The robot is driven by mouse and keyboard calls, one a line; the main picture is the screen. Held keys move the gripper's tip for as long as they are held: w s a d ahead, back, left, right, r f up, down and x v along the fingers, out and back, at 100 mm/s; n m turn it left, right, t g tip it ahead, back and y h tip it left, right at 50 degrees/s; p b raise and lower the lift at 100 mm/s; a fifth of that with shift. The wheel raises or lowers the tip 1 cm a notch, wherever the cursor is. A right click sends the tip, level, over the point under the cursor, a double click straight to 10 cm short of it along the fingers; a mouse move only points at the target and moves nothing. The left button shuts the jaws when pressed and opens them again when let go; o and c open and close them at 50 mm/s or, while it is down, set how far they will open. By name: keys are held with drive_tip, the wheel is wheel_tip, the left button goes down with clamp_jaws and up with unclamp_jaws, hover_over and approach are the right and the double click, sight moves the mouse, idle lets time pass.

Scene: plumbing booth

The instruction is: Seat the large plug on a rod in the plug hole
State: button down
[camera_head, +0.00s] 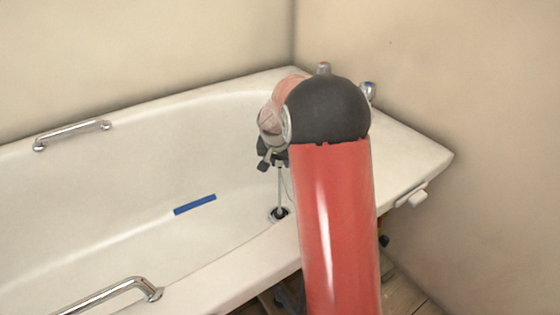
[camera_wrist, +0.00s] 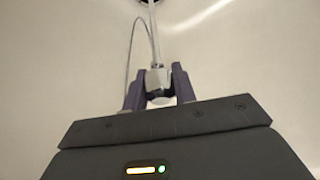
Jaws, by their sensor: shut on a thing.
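My gripper (camera_head: 274,158) is over the tub, shut on the top end of the plug's rod. In the wrist view my gripper (camera_wrist: 158,86) has its two dark fingers on either side of the rod's pale metal head (camera_wrist: 157,78). The thin rod (camera_head: 280,187) runs nearly straight down to the dark plug (camera_head: 280,212) at the plug hole (camera_head: 271,216), whose pale ring shows around it. I cannot tell whether the plug is in the hole or just above it. In the wrist view the rod's far end is at the top edge, mostly cut off.
The white bathtub (camera_head: 110,180) has chrome grab bars on its back rim (camera_head: 72,134) and front rim (camera_head: 110,294). A blue strip (camera_head: 195,205) lies on the tub floor left of the hole. A thin cable (camera_wrist: 129,55) loops beside the rod. My red arm hides part of the front rim.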

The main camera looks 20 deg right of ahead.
drive_tip(key=shift+f, duration=0.25)
idle(0.5)
drive_tip(key=c, duration=1.1)
unclamp_jaws()
drive_tip(key=shift+o, duration=0.2)
